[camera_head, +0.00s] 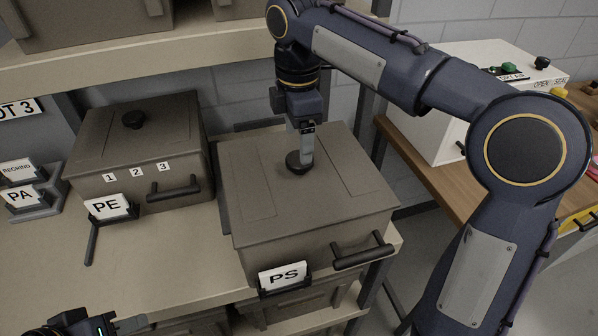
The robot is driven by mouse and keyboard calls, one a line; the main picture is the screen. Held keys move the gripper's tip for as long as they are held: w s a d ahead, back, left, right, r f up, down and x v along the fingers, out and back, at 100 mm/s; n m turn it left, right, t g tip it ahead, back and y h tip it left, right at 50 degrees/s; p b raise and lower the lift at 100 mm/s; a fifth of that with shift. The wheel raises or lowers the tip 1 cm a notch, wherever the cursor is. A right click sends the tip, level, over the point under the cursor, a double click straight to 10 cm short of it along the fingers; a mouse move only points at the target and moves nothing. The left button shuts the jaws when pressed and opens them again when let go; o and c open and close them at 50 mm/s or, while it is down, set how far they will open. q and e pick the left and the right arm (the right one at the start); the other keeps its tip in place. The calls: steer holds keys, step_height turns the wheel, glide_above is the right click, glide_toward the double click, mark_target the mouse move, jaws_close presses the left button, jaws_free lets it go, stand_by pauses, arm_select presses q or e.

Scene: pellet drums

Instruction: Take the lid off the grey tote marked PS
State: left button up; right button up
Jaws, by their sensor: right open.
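The grey tote marked PS (262,242) stands on the shelf in the middle, with a white PS label (283,276) and a dark handle on its front. Its flat lid (345,190) is on it. A round black knob (295,167) sits at the lid's middle. My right gripper (306,160) points straight down at the knob, open; a finger covers part of the knob, and I cannot tell whether it touches. My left gripper (132,324) is at the bottom left, partly cut off, away from the tote; its opening cannot be judged.
A grey tote marked PE (135,160) with its own knobbed lid stands to the left. An upper shelf (150,52) holds more totes above. A white box with buttons (470,90) stands on the wooden bench at right.

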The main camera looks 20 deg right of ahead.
mark_target(300, 169)
steer(key=f, duration=0.4)
steer(key=shift+s+d, duration=0.15)
steer(key=shift+s, duration=0.05)
steer(key=c, duration=1.6)
steer(key=shift+o, duration=0.2)
